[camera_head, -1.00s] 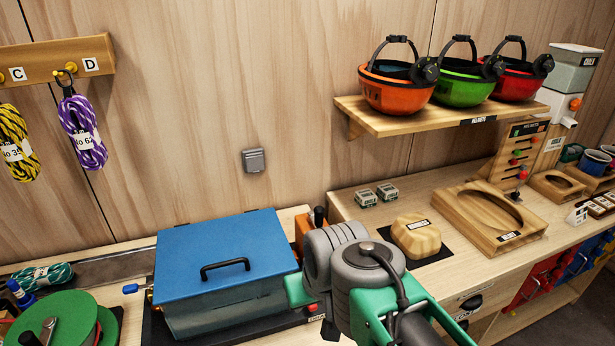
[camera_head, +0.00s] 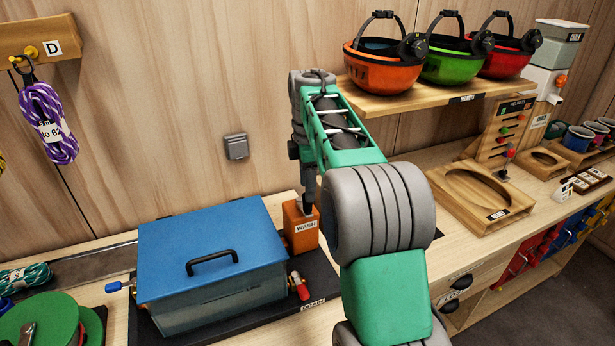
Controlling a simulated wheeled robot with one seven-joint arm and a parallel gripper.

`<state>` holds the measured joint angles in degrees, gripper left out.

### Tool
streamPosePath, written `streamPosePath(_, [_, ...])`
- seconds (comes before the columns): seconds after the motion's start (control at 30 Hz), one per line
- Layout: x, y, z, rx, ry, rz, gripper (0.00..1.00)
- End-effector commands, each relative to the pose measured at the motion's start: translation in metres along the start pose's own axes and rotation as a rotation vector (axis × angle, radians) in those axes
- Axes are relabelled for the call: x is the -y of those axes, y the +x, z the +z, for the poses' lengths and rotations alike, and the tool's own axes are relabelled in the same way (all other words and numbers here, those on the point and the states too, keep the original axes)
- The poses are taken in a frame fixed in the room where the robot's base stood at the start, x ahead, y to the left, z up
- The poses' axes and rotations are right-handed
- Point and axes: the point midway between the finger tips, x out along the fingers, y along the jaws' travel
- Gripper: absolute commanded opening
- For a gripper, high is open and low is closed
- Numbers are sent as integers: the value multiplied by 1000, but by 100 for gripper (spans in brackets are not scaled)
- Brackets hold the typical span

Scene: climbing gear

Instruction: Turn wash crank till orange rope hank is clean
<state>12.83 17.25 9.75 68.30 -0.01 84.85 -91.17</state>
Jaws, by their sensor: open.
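The wash unit is an orange box (camera_head: 301,229) labelled WASH, at the right end of a wash tub (camera_head: 215,302) with a shut blue lid (camera_head: 208,242). My gripper (camera_head: 307,204) points down at the top of this box, where the dark crank handle was seen earlier. Its fingers are small and dark here, and the handle cannot be told apart from them. I cannot tell whether they touch or surround it. My gripper is open. The orange rope hank is not in view; the lid hides the tub's inside.
A red drain valve (camera_head: 299,286) sits at the tub's front right, a blue valve (camera_head: 114,287) at its left. A helmet shelf (camera_head: 437,110) is right of my arm. A green reel (camera_head: 45,325) stands front left. My arm hides part of the bench.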

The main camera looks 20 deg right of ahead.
Motion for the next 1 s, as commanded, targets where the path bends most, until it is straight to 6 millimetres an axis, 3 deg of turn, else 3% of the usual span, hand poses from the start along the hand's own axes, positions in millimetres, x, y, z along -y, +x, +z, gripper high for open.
streamPosePath(0.2, [0, 39, 0, 0, 1, -2, 49])
streamPosePath(0.3, [0, 49, 0, 0, 1, 1, 49])
streamPosePath(0.6, [0, 54, 0, 0, 2, 2, 49])
streamPosePath(1.0, [0, 54, 0, 0, 2, 2, 16])
